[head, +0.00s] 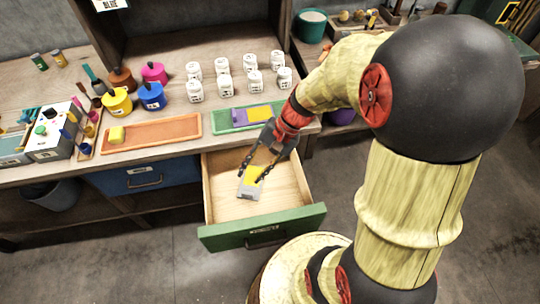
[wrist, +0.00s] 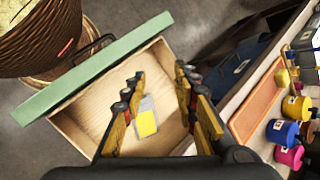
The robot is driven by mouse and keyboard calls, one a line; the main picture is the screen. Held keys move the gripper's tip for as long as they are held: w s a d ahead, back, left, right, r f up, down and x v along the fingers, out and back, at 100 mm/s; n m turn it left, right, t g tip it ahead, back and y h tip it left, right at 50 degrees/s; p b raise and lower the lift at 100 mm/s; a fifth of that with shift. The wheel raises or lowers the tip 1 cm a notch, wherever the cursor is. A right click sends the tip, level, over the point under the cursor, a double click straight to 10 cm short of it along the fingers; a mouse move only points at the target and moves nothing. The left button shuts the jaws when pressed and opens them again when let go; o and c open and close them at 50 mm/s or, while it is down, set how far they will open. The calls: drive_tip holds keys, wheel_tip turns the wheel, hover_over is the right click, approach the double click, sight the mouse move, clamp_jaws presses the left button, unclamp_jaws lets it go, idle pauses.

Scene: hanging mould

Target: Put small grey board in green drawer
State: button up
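The small grey board (head: 248,191), with a yellow patch on it, lies inside the open green drawer (head: 262,229), on its light wooden floor as far as I can tell. It also shows in the wrist view (wrist: 146,104), with its yellow part toward the gripper. My gripper (head: 252,174) is over the drawer, pointing down, with its fingers apart. In the wrist view my gripper (wrist: 160,88) has a finger on each side of the board, with a clear gap to the right finger. The left finger is close to the board; I cannot tell whether they touch.
A green tray (head: 218,125) with purple and yellow pieces sits on the bench above the drawer. An orange tray (head: 160,132), paint pots and several white jars (head: 222,83) stand nearby. A closed blue drawer (head: 140,180) is to the left. The drawer floor around the board is clear.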

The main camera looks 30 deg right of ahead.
drive_tip(key=s+r+n+t+h, duration=0.2)
drive_tip(key=s+r+n+h, duration=0.1)
drive_tip(key=r, duration=0.5)
drive_tip(key=s+r+n+t+h, duration=0.2)
drive_tip(key=s+r+n, duration=0.3)
drive_tip(key=r, duration=0.4)
drive_tip(key=shift+s+d+n+t+h, duration=0.25)
drive_tip(key=shift+d+n+t+h, duration=0.15)
drive_tip(key=shift+n+h, duration=0.4)
drive_tip(key=shift+s+a+r, duration=0.1)
